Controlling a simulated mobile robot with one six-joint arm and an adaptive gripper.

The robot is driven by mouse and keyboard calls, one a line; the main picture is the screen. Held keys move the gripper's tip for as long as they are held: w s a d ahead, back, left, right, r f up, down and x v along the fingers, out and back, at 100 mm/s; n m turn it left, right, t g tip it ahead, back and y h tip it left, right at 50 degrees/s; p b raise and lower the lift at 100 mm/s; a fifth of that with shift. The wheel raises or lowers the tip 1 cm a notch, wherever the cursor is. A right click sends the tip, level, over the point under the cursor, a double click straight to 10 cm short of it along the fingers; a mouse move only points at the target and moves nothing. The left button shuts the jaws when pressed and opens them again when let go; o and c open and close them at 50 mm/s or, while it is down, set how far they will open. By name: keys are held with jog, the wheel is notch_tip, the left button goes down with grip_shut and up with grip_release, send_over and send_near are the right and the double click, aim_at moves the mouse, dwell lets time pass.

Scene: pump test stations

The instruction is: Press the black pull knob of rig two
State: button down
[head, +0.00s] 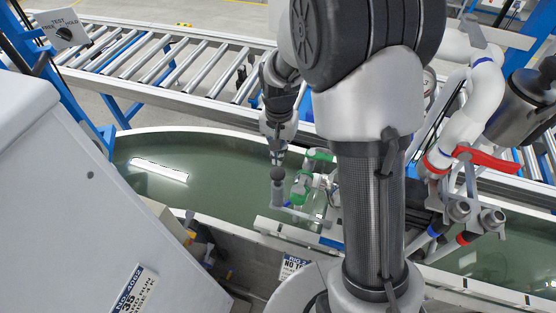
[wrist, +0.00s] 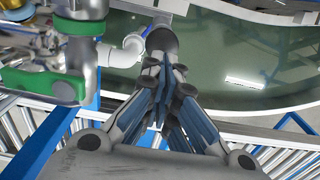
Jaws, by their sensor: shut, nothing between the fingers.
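The black pull knob (head: 278,174) stands upright on a short stem over the green-floored basin, beside pipework with green parts. My gripper (head: 277,157) points down just above the knob with its fingers together and empty. In the wrist view the closed fingertips (wrist: 165,68) overlap the near edge of the dark round knob (wrist: 162,38). I cannot tell whether they touch it. A sign reading "RIG 2" (head: 294,266) is on the front below, partly hidden by my arm.
Green-banded pipework (head: 318,156) stands close right of the knob. A red lever handle (head: 486,159) and white pipes are farther right. A roller conveyor (head: 150,58) runs behind the basin (head: 225,178). A grey cabinet (head: 85,180) fills the left. The basin left of the knob is clear.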

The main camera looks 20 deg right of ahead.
aim_at(279, 168)
notch_tip(279, 168, up, 6)
jog(key=shift+d+f+p, duration=0.1)
jog(key=shift+f+p, duration=0.05)
jog(key=shift+p, duration=0.25)
dwell(1.3)
